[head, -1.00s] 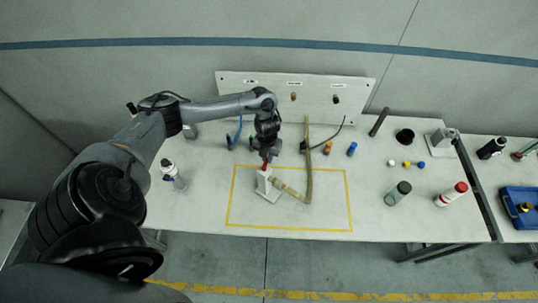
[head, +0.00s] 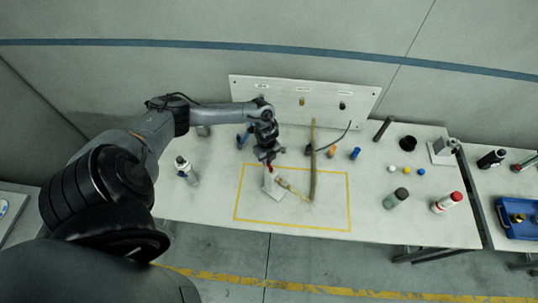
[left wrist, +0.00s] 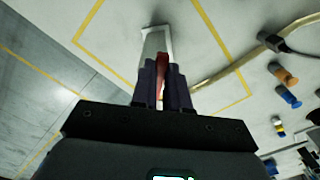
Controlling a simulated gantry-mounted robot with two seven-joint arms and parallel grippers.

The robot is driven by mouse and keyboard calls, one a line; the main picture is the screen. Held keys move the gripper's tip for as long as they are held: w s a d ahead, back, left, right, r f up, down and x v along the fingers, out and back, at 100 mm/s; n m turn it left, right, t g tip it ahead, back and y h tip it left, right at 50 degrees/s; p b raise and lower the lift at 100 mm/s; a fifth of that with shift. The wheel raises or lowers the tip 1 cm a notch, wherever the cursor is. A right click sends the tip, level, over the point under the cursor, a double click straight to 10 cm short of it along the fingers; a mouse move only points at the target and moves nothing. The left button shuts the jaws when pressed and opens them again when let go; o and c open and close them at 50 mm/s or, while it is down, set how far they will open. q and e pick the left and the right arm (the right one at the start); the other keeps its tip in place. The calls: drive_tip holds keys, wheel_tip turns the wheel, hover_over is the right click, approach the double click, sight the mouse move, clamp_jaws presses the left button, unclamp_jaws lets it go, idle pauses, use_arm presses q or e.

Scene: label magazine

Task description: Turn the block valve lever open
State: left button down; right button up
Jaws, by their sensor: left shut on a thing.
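The block valve (head: 272,187) is a small white body standing inside the yellow-outlined area of the table, with a tan hose (head: 293,190) running from its right side. Its red lever (head: 270,169) is at the top. My left gripper (head: 268,162) comes down over the lever from above and behind. In the left wrist view, the dark fingers (left wrist: 162,84) are closed around the red lever (left wrist: 161,66), with the white valve body (left wrist: 155,42) just beyond. The fingers hide part of the lever, so its exact angle is hard to tell. My right gripper is out of view.
A white backboard (head: 320,97) with small fittings stands at the back. A blue bin (head: 517,222) is far right. The yellow-outlined front area is mostly clear.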

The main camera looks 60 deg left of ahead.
use_arm(q)
drive_tip(key=shift+s+d+n+p, duration=0.1)
drive_tip(key=shift+s+n+p, duration=0.25)
drive_tip(key=shift+n, duration=0.7)
drive_tip(key=shift+s+d+n+p, duration=0.1)
drive_tip(key=shift+s+n+p, duration=0.2)
drive_tip(key=shift+n, duration=0.75)
drive_tip(key=c, duration=1.1)
unclamp_jaws()
drive_tip(key=shift+r, duration=0.1)
wheel_tip(320, 180, up, 11)
drive_tip(key=shift+f+b, duration=0.2)
drive_tip(key=shift+b, duration=0.45)
